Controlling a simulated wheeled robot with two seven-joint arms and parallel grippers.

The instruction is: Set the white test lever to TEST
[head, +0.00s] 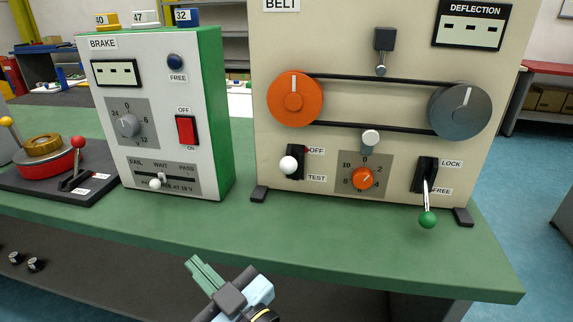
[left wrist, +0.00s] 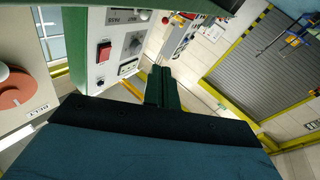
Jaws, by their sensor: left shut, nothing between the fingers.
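The white test lever (head: 288,164) is on the beige BELT panel (head: 335,30), at the lower left below the orange pulley. Its white ball knob stands out from a black slot, with OFF above and TEST below on its right. The knob appears around the slot's mid height, foreshortened, so I cannot tell its setting. My left gripper (head: 194,264) is shut and empty in front of the bench edge, below and left of the lever and apart from it. Its green fingers also show in the left wrist view (left wrist: 162,86). My right gripper is not in view.
The BRAKE box (head: 214,110) stands left of the BELT panel. A dial (head: 362,178) and a green-knobbed LOCK/FREE lever (head: 428,218) are right of the test lever. A red-handled device (head: 45,160) is far left. The green bench front (head: 330,240) is clear.

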